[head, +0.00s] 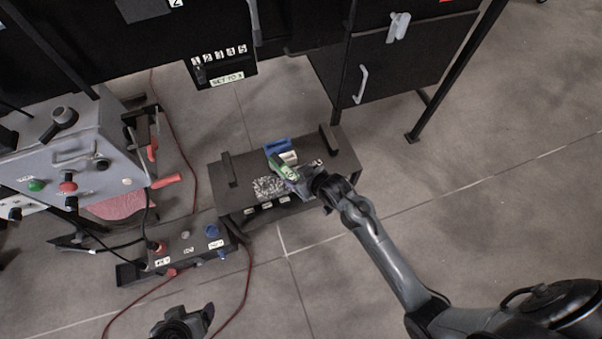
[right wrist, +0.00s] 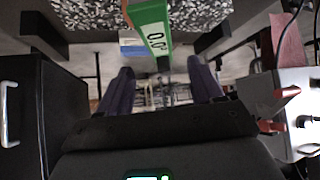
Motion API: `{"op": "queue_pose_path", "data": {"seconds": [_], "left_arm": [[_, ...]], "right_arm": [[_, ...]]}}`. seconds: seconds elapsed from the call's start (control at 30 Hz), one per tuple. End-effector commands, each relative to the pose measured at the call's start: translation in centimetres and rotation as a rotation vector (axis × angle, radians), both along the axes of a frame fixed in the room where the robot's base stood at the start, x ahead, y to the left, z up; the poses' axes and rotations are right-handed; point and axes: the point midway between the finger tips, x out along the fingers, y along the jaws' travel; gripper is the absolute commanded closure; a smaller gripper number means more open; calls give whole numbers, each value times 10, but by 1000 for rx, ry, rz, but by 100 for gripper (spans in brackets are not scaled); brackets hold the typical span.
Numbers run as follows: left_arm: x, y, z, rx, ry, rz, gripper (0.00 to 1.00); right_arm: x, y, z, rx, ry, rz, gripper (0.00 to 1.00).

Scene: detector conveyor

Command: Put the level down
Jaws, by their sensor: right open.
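The level is a green bar (head: 284,168) at the middle of a low dark bench (head: 230,165) in the head view. In the right wrist view the level (right wrist: 150,25) shows a white display reading about 0.0°, in front of a speckled patch (right wrist: 90,14). My right gripper (head: 298,180) is at the near end of the level. In the right wrist view its two fingers (right wrist: 162,85) are spread with a clear gap, and the level lies past their tips. Whether the level touches the bench is hidden. My left gripper (head: 190,322) is at the bottom edge, its jaws unclear.
A blue block (head: 278,146) with a pale label is just behind the level. A grey control panel (head: 75,150) with buttons and a red-handled lever stands at left. A small button box (head: 188,248) and red cables lie on the floor. A black cabinet (head: 390,70) stands behind.

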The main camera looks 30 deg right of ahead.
Motion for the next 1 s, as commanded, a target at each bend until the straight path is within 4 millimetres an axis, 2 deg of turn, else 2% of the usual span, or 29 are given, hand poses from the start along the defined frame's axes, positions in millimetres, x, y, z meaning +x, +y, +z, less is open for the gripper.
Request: {"op": "queue_pose_path", "data": {"seconds": [0.27,0.37,0.6,0.7,0.83,1.0], "left_arm": [[0,0,5,-2,0,1,20],[0,0,5,0,0,1,20],[0,2,5,7,0,-4,20],[0,2,4,10,1,-6,20],[-1,3,4,11,1,-8,20],[-1,3,4,11,1,-7,20]], "right_arm": [[-21,-6,12,-14,21,-6,34],[-49,-14,17,-45,76,-21,34],[-157,-34,52,-118,291,-74,34],[-195,-38,69,-130,370,-89,34],[-227,-39,85,-132,436,-97,34],[-238,-40,91,-132,460,-99,34]]}}
